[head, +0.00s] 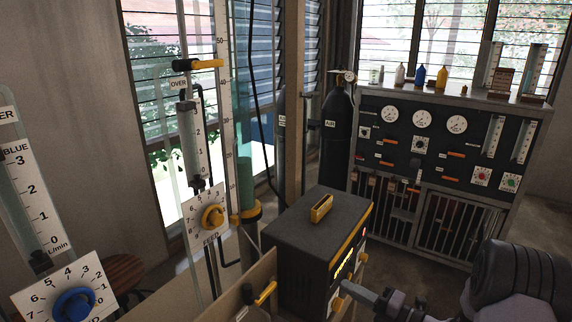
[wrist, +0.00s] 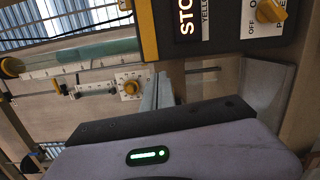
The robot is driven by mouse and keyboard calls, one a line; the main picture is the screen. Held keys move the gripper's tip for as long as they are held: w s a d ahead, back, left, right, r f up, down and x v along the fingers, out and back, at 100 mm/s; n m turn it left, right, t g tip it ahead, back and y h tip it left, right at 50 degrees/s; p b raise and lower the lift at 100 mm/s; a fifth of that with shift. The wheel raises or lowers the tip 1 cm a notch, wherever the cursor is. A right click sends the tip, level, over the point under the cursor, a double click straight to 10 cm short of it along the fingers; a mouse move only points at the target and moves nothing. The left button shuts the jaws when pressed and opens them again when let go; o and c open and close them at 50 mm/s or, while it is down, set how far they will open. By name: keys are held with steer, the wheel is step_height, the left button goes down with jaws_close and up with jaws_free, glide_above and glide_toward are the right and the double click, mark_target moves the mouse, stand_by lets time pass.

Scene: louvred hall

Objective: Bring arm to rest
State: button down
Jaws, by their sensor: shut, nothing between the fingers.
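My gripper (head: 350,290) reaches in from the lower right of the head view, in front of the lettered face of a dark box (head: 312,222). Its fingers are shut with nothing between them; whether they touch the box cannot be told. In the wrist view my gripper's narrow fingers (wrist: 157,95) stick out past its pale body with a green light. Beyond them, a dark panel with STOP lettering (wrist: 186,22) and a yellow power knob (wrist: 270,10) fill the top right.
A yellow-handled valve (head: 262,294) sits left of the box. Feed dial (head: 212,216), blue knob (head: 74,304) and upright gauge tubes stand further left. A black gas cylinder (head: 336,140) and a gauge cabinet (head: 440,150) stand behind. Some bare floor shows between box and cabinet.

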steer(key=s+a+r+n+g, duration=0.75)
steer(key=a+r+n, duration=0.2)
steer(key=n, duration=0.25)
steer(key=s+a+r+n+g+h, duration=0.1)
steer(key=s+a+r+n+h, duration=0.1)
steer(key=s+n, duration=0.45)
steer(key=s+a+r+n+g+h, duration=0.1)
steer(key=s+a+n+g+h, duration=0.15)
steer(key=s+n, duration=0.4)
steer(key=s+d+r+n+t+h, duration=0.3)
steer(key=s+d+n+t+h, duration=0.2)
steer(key=n, duration=0.9)
steer(key=s+d+h, duration=0.2)
steer(key=s, duration=0.2)
steer(key=shift+d+r, duration=0.2)
steer(key=shift+d, duration=0.05)
steer(key=c, duration=2.1)
jaws_free()
